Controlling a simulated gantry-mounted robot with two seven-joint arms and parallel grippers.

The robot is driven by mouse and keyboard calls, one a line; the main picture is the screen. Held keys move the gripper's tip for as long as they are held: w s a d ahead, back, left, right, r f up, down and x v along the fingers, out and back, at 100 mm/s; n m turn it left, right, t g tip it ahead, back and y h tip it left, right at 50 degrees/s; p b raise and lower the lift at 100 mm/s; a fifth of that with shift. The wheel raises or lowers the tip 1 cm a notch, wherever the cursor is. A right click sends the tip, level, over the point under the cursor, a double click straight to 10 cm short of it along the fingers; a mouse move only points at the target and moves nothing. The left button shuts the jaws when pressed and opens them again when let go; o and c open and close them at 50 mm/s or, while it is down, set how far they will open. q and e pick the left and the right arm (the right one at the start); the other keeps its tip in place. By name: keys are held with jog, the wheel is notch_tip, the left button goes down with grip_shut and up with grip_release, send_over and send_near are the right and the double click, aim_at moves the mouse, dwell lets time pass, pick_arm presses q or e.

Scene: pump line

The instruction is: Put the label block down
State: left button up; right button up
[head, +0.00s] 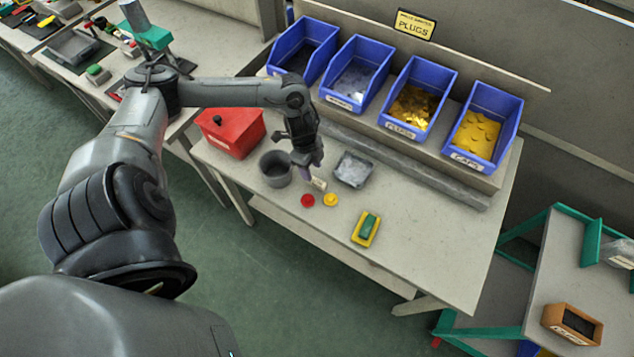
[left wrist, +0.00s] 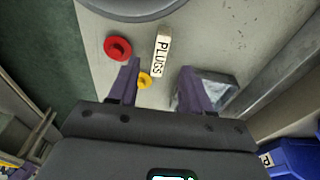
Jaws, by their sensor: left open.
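The label block (head: 319,184), a small pale block marked PLUGS, is on the grey bench top, and the left wrist view also shows it (left wrist: 162,56). My left gripper (head: 306,172) is over the bench beside the block, pointing down. In the left wrist view its two purple fingers (left wrist: 160,75) are spread apart with nothing held between them. The block lies just beyond the fingertips there, with its lettering in sight. Whether a finger touches it I cannot tell. My right gripper is not in view.
Close around are a grey round pot (head: 276,169), a red disc (head: 307,201), a yellow disc (head: 330,199) and a grey square tray (head: 354,169). A yellow-and-green block (head: 366,229) and red box (head: 231,131) stand farther off. Blue bins (head: 419,96) line the back. The bench's right front is clear.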

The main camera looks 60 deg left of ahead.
aim_at(315, 179)
pick_arm(q)
jog(key=shift+w+d+f+b, duration=0.1)
jog(key=shift+d+f+b, duration=0.1)
jog(key=shift+f, duration=0.8)
jog(key=shift+w+d+f+b, duration=0.1)
jog(key=shift+w+d+f, duration=0.1)
jog(key=shift+f, duration=0.8)
jog(key=shift+w+d+f+b, duration=0.1)
jog(key=shift+d+f, duration=0.1)
jog(key=shift+f, duration=0.8)
grip_shut()
